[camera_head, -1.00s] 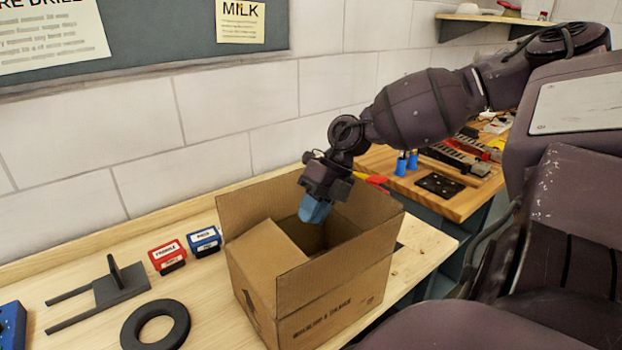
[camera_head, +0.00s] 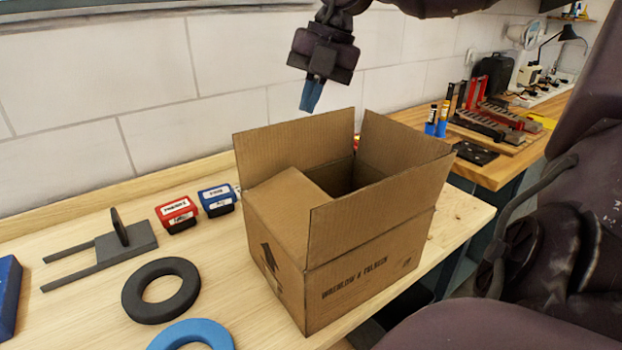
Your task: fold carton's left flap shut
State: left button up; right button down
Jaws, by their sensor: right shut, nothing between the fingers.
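The brown cardboard carton (camera_head: 345,285) stands on the wooden bench. Its left flap (camera_head: 288,210) lies folded inward, about level across the left part of the opening. The back flap (camera_head: 295,148), right flap (camera_head: 405,145) and front flap (camera_head: 375,215) stand up. The dark inside shows right of the left flap. My right gripper (camera_head: 311,98), with blue fingers, is shut and empty. It hangs above the carton, in front of the wall in the picture, apart from the flaps. My left gripper is not in view.
Left of the carton are a red block (camera_head: 177,215), a blue block (camera_head: 217,200), a dark forked stand (camera_head: 105,250), a black ring (camera_head: 135,297) and a blue ring (camera_head: 190,337). Tools lie on a farther bench (camera_head: 495,172) at right.

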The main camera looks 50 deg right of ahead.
jog(key=s+m, duration=0.1)
jog(key=m, duration=0.3)
jog(key=m+g+b, duration=0.1)
jog(key=m+g, duration=0.1)
jog(key=m, duration=0.5)
send_over(315, 196)
notch_tip(315, 196, down, 6)
jog(key=shift+h, duration=0.3)
notch_tip(315, 196, down, 6)
jog(key=shift+d+f+b, duration=0.15)
jog(key=shift+b, duration=0.2)
jog(key=shift+s+d+f, duration=0.1)
jog(key=shift+d+f, duration=0.05)
jog(key=shift+f, duration=0.5)
